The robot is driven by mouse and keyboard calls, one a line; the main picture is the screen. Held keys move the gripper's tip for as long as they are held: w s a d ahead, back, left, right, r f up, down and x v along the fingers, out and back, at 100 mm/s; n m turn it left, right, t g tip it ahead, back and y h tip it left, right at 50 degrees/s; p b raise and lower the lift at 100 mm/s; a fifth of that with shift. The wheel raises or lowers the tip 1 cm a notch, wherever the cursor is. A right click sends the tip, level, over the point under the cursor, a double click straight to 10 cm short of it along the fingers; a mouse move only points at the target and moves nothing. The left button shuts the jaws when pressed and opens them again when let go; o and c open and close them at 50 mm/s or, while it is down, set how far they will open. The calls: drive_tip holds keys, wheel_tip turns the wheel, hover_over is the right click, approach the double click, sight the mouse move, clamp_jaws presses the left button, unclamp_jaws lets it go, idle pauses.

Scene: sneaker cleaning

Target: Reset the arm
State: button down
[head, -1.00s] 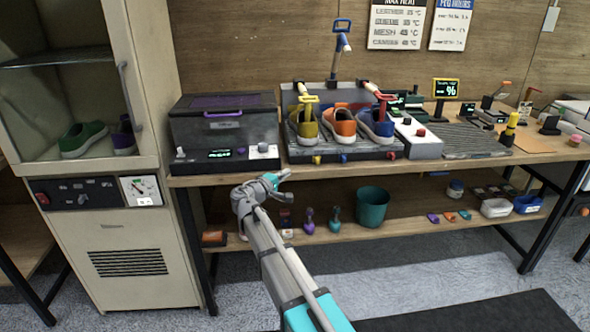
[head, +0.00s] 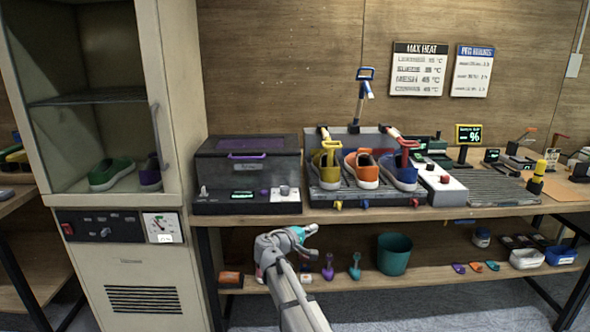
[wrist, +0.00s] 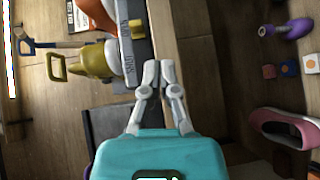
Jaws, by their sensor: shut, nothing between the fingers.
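My gripper (head: 309,231) is shut and empty, in front of the workbench's front edge and below its top in the head view. In the wrist view my gripper (wrist: 158,75) has its two pale fingertips together, with the bench edge beyond them. My arm reaches up from the bottom of the head view and is bent at the wrist. No object is in the fingers.
A workbench (head: 480,212) carries a dark box (head: 247,168) and a rack with yellow, orange (head: 362,170) and blue shoes. A cabinet (head: 100,250) stands left. A teal bin (head: 394,254) and a pink shoe (wrist: 285,127) are on the lower shelf.

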drive_tip(key=s+d+f+m+g+y, duration=0.45)
drive_tip(key=s+d+f+g, duration=0.35)
drive_tip(key=s+d+f, duration=0.5)
drive_tip(key=s+a+f+m+g+y, duration=0.15)
drive_tip(key=s+y, duration=0.25)
drive_tip(key=s, duration=0.4)
drive_tip(key=s+a+f+m+g+y, duration=0.15)
drive_tip(key=s+y, duration=0.25)
drive_tip(key=s, duration=0.4)
wheel_tip(320, 180, up, 24)
drive_tip(key=p, duration=2.4)
drive_tip(key=shift+w+d+f+m+g, duration=0.2)
drive_tip(key=shift+d+m+g, duration=0.1)
drive_tip(key=shift+d+m, duration=0.1)
